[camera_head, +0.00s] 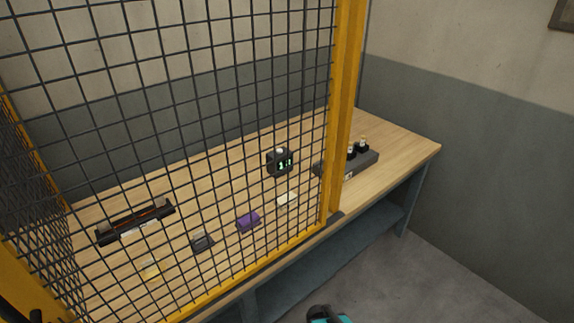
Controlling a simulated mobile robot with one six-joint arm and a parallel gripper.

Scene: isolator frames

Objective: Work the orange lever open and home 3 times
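I cannot clearly make out an orange lever. A long black fixture (136,223) lies on the bench at the left, behind the mesh, with a thin reddish-orange strip along it; I cannot tell whether that strip is a lever. A dark grey box (361,165) with black blocks and pale tops stands at the right, partly hidden by the yellow post. No lever position can be read on either. My gripper does not show; a teal and dark part (329,315), probably of my arm, shows at the bottom edge.
A black wire mesh with a yellow post (340,120) stands in front of most of the wooden bench (405,146). Behind it are a black device with a green display (284,163), a purple block (248,221) and several small items. Floor is clear at lower right.

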